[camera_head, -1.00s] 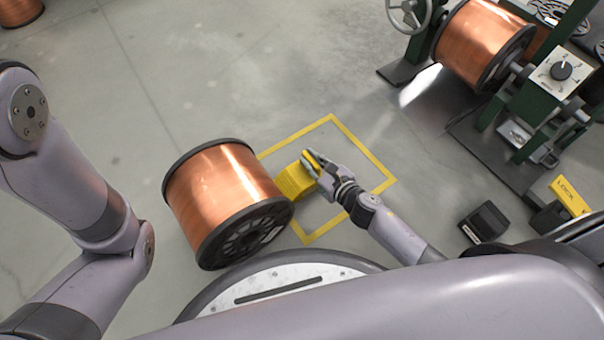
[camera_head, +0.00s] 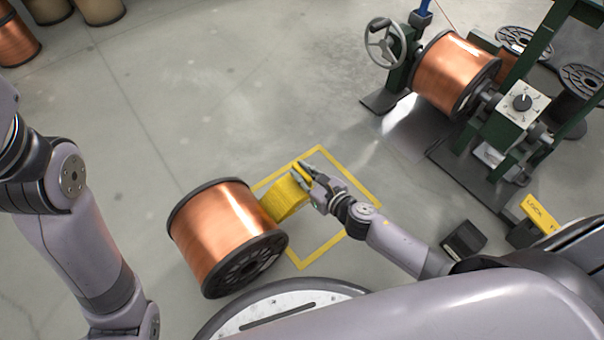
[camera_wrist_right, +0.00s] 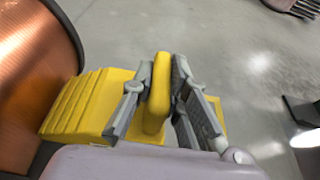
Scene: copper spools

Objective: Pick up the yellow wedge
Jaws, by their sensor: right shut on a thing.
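The yellow wedge (camera_head: 286,199) is beside the large copper spool (camera_head: 222,235), close against its right side, inside a yellow floor outline. My right gripper (camera_head: 306,172) is at the wedge's upper right end. In the right wrist view my right gripper (camera_wrist_right: 160,98) has its fingers on both sides of the upright part of the yellow wedge (camera_wrist_right: 90,102), shut on it. The ribbed slope of the wedge points left to the copper spool (camera_wrist_right: 35,70). I cannot tell if the wedge touches the floor. My left arm shows at the left, but its gripper is out of view.
A green winding machine (camera_head: 510,140) with a copper spool (camera_head: 455,73) stands at the upper right. A dark block (camera_head: 464,240) and a yellow lock box (camera_head: 540,212) lie at the right. More spools (camera_head: 15,40) stand at the far upper left. The middle floor is clear.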

